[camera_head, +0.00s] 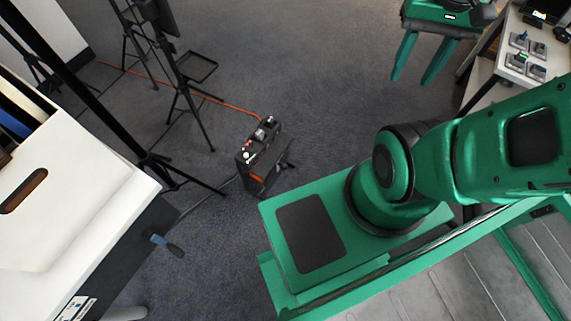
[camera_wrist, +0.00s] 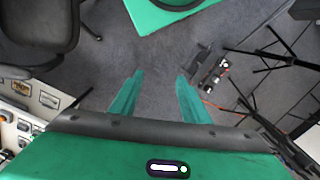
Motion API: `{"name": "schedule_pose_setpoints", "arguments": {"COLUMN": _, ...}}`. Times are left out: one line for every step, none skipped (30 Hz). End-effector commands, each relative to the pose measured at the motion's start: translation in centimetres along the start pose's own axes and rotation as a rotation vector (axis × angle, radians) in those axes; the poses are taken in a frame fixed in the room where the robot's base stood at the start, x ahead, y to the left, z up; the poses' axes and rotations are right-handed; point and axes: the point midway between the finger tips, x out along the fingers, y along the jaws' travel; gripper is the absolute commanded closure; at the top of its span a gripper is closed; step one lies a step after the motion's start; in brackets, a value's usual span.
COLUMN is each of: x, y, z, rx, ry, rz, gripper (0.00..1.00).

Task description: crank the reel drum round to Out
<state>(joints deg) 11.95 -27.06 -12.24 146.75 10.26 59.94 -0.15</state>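No drum marked Out can be read in either view. A small crank with a blue grip (camera_head: 168,245) sticks out from the side of a dark case (camera_head: 150,240) at the lower left in the head view; whether it belongs to the reel drum I cannot tell. My gripper (camera_head: 412,78) is at the upper right of the head view, far from this crank. In the wrist view its two green fingers (camera_wrist: 160,76) are spread apart with only floor between them.
A black unit (camera_head: 256,157) with an orange cable (camera_head: 224,104) stands on the floor; the wrist view shows it too (camera_wrist: 216,78). Tripod stands (camera_head: 190,90) are to its left. A white box (camera_head: 65,195) fills the left edge. A desk (camera_head: 535,60) is at right. Grey floor (camera_head: 310,75) between is clear.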

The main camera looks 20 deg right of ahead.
Motion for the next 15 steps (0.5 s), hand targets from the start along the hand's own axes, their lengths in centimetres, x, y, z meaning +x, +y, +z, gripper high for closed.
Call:
{"name": "schedule_pose_setpoints", "arguments": {"x": -0.4, "y": 0.4, "z": 0.6, "rx": -0.001, "ry": 0.012, "rz": -0.006, "gripper": 0.58}}
{"name": "schedule_pose_setpoints", "arguments": {"x": -0.3, "y": 0.4, "z": 0.5, "rx": -0.005, "ry": 0.012, "rz": -0.005, "gripper": 0.58}}
{"name": "schedule_pose_setpoints", "arguments": {"x": -0.3, "y": 0.2, "z": 0.1, "rx": -0.013, "ry": 0.011, "rz": -0.002, "gripper": 0.58}}
{"name": "schedule_pose_setpoints", "arguments": {"x": -0.2, "y": 0.1, "z": -0.3, "rx": -0.022, "ry": 0.011, "rz": 0.0, "gripper": 0.58}}
{"name": "schedule_pose_setpoints", "arguments": {"x": 0.0, "y": -0.1, "z": -0.9, "rx": -0.033, "ry": 0.01, "rz": 0.004, "gripper": 0.58}}
{"name": "schedule_pose_setpoints", "arguments": {"x": 0.2, "y": -0.9, "z": -1.5, "rx": -0.052, "ry": 0.008, "rz": 0.009, "gripper": 0.58}}
{"name": "schedule_pose_setpoints", "arguments": {"x": 0.4, "y": -1.3, "z": -2.1, "rx": -0.069, "ry": 0.008, "rz": 0.013, "gripper": 0.58}}
{"name": "schedule_pose_setpoints", "arguments": {"x": 0.7, "y": -1.7, "z": -2.8, "rx": -0.086, "ry": 0.006, "rz": 0.017, "gripper": 0.58}}
{"name": "schedule_pose_setpoints", "arguments": {"x": 1.1, "y": -2.2, "z": -3.9, "rx": -0.11, "ry": 0.006, "rz": 0.023, "gripper": 0.58}}
{"name": "schedule_pose_setpoints", "arguments": {"x": 1.4, "y": -2.6, "z": -4.7, "rx": -0.131, "ry": 0.005, "rz": 0.027, "gripper": 0.58}}
{"name": "schedule_pose_setpoints", "arguments": {"x": 1.9, "y": -3.0, "z": -5.5, "rx": -0.151, "ry": 0.005, "rz": 0.031, "gripper": 0.58}}
{"name": "schedule_pose_setpoints", "arguments": {"x": 2.4, "y": -3.6, "z": -6.6, "rx": -0.176, "ry": 0.005, "rz": 0.035, "gripper": 0.58}}
{"name": "schedule_pose_setpoints", "arguments": {"x": 2.9, "y": -4.0, "z": -7.5, "rx": -0.196, "ry": 0.004, "rz": 0.039, "gripper": 0.58}}
{"name": "schedule_pose_setpoints", "arguments": {"x": 3.4, "y": -4.5, "z": -8.2, "rx": -0.216, "ry": 0.004, "rz": 0.042, "gripper": 0.58}}
{"name": "schedule_pose_setpoints", "arguments": {"x": 4.1, "y": -5.1, "z": -9.3, "rx": -0.243, "ry": 0.003, "rz": 0.045, "gripper": 0.58}}
